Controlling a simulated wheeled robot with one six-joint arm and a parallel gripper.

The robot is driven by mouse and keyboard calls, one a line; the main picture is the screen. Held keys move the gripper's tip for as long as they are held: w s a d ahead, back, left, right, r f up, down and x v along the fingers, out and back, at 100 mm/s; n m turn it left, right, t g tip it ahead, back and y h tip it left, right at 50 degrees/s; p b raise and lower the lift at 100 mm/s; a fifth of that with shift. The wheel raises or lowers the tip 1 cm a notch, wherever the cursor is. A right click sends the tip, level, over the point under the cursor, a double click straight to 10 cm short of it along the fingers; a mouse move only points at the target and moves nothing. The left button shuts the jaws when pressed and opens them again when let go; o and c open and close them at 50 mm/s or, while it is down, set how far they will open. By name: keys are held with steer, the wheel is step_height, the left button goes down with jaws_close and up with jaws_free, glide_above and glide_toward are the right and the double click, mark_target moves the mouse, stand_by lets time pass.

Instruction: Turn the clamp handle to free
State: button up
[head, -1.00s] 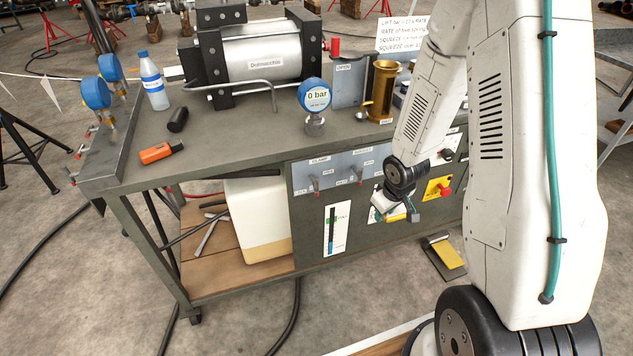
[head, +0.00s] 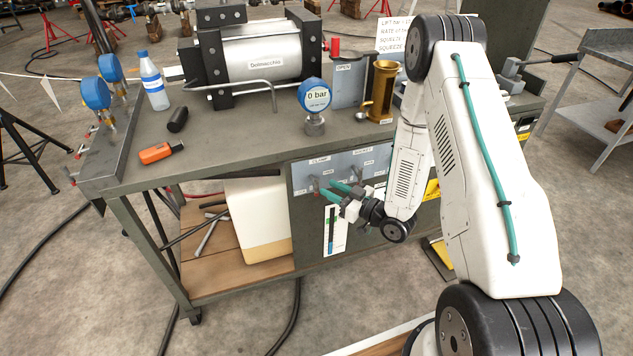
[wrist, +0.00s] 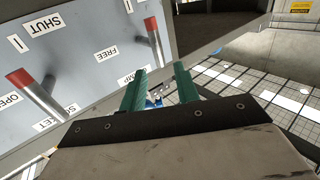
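The clamp handle (head: 316,182) is a small lever on the grey panel (head: 298,178) at the front of the bench, under the CLAMP label. In the wrist view the clamp handle (wrist: 156,42) has a red tip and stands near the FREE label, just beyond my fingertips. My gripper (head: 328,187) has two green fingers, apart and empty, close to the right of the handle. In the wrist view my gripper (wrist: 160,70) is open, with the handle ahead of the fingers. Contact cannot be told.
A second red-tipped lever (wrist: 36,95) with SHUT and OPEN labels is on the same panel, at left in the wrist view. Above, the bench top carries a gauge reading 0 bar (head: 316,97), a brass cylinder (head: 382,92) and a steel drum (head: 262,62). A white container (head: 257,215) stands below.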

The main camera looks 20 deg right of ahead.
mark_target(316, 179)
steer(key=x, duration=0.6)
steer(key=shift+w, duration=0.1)
jaws_close()
